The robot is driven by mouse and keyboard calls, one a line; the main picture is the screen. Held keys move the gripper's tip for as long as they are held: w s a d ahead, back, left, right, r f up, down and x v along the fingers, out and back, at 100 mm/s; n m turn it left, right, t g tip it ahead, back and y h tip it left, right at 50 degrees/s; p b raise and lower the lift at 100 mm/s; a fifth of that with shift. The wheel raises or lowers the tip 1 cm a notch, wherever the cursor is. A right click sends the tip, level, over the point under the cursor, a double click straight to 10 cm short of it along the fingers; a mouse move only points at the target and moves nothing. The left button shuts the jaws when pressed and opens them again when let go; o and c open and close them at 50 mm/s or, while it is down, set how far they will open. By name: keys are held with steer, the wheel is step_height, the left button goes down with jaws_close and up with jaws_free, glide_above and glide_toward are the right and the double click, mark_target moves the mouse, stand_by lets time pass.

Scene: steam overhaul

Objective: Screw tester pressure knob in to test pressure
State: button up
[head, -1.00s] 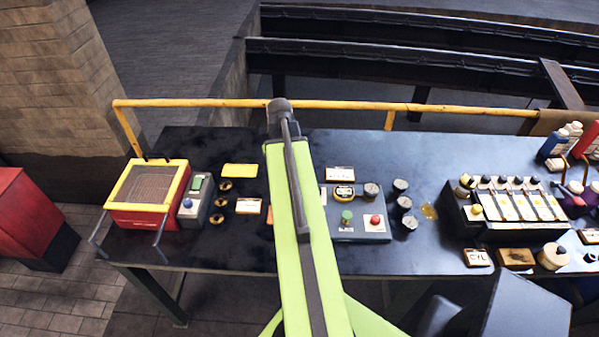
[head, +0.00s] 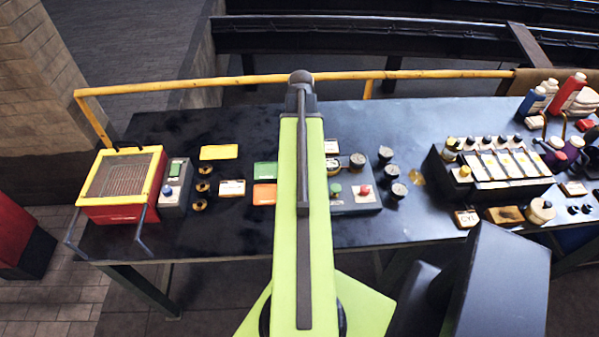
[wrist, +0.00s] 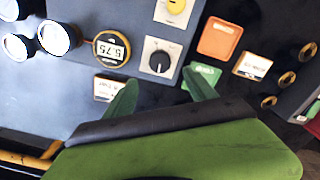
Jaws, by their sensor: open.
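The tester panel (head: 345,208) lies on the bench, partly hidden behind my arm in the head view. It bears a round gauge (head: 357,160), a green button (head: 336,188) and a red button (head: 364,191). In the wrist view, a black knob (wrist: 160,61) sits on a pale square plate, beside a digital gauge (wrist: 106,47). A yellow knob (wrist: 175,8) is at the top edge. I cannot tell which knob sets the pressure. My gripper (wrist: 160,76) is open and empty, its green fingertips on either side below the black knob, apart from it. My arm hides the gripper in the head view.
Orange (head: 264,194) and green (head: 265,170) cards lie left of the panel. Several small gauges (head: 390,172) stand to its right. A red and yellow tray (head: 107,210) is at the left end. A yellow rail (head: 230,80) runs along the back edge.

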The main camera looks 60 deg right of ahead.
step_height(320, 180, down, 11)
steer(key=b, duration=0.9)
steer(key=shift+r, duration=0.25)
steer(key=c, duration=1.4)
steer(key=shift+m, duration=0.8)
steer(key=o, duration=1.4)
steer(key=shift+r, duration=0.1)
